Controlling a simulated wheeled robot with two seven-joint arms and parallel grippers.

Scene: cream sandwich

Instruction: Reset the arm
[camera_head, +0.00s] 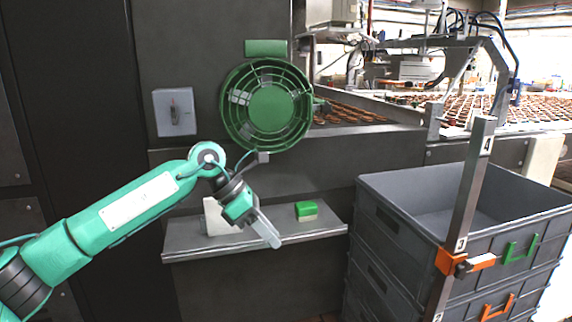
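My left arm (125,205) comes in from the left edge and bends at a joint in front of the machine. My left gripper (266,234) points down and to the right, above the grey shelf (250,242). Its pale fingers overlap from this angle, so I cannot tell whether they are apart. A white block (218,217) stands on the shelf behind the gripper and is partly hidden by it. A small green-topped block (306,210) lies on the shelf to the right, apart from the gripper. My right gripper is not in view.
A green round fan guard (267,104) and a grey switch box (174,111) are on the dark machine wall. Stacked grey crates (395,236) and a metal post (466,195) with an orange clamp stand at the right. Conveyors with biscuits (500,108) run behind.

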